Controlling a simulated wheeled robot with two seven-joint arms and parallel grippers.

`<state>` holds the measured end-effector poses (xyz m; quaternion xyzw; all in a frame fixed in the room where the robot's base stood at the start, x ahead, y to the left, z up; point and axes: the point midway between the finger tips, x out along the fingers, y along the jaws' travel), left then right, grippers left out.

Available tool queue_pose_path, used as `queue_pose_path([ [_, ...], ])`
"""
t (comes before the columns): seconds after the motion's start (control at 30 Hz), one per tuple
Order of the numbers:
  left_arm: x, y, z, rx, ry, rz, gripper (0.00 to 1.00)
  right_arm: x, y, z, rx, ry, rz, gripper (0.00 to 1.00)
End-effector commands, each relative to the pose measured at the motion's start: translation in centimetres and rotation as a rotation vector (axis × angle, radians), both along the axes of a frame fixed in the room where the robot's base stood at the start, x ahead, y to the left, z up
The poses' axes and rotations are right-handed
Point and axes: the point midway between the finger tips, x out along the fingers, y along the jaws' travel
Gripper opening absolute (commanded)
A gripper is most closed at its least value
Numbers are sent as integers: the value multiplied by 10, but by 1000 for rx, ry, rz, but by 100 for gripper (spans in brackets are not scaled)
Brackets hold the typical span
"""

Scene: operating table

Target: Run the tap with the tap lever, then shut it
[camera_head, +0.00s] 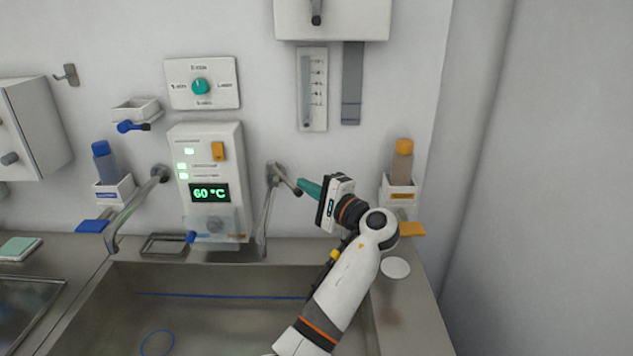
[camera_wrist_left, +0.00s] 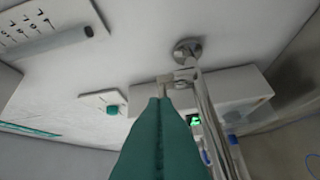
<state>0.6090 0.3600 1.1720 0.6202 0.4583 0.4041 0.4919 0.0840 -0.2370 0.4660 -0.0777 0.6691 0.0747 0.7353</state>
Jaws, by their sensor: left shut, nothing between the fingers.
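The wall tap (camera_head: 264,215) is a grey metal pipe fixed to the wall right of the panel, bending down over the sink. Its short lever (camera_head: 289,183) sticks out to the right from the wall mount. My left gripper (camera_head: 301,187) has teal fingers, shut and empty, with the tips at the lever's end; I cannot tell whether they touch. In the left wrist view the shut fingers (camera_wrist_left: 159,103) point at the lever (camera_wrist_left: 172,80), below the tap's round wall mount (camera_wrist_left: 187,49). I see no water stream. My right gripper is not in view.
The sink (camera_head: 225,285) lies below, under my left arm. A second tap (camera_head: 136,208) is on the left. A panel reading 60 °C (camera_head: 209,192) hangs between the taps. A bottle with an orange cap (camera_head: 402,160) stands in a wall holder at right.

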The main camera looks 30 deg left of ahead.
Motion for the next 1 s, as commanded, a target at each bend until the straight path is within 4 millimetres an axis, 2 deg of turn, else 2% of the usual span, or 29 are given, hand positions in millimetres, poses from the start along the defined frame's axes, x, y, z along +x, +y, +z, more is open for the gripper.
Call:
queue_pose_path([
  [0.37,-2,1,0,0,1,-8,0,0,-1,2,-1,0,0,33],
  [0.8,-37,19,4,1,5,-300,0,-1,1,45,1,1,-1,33],
  [1.0,-51,29,2,1,3,-376,0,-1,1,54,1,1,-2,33],
])
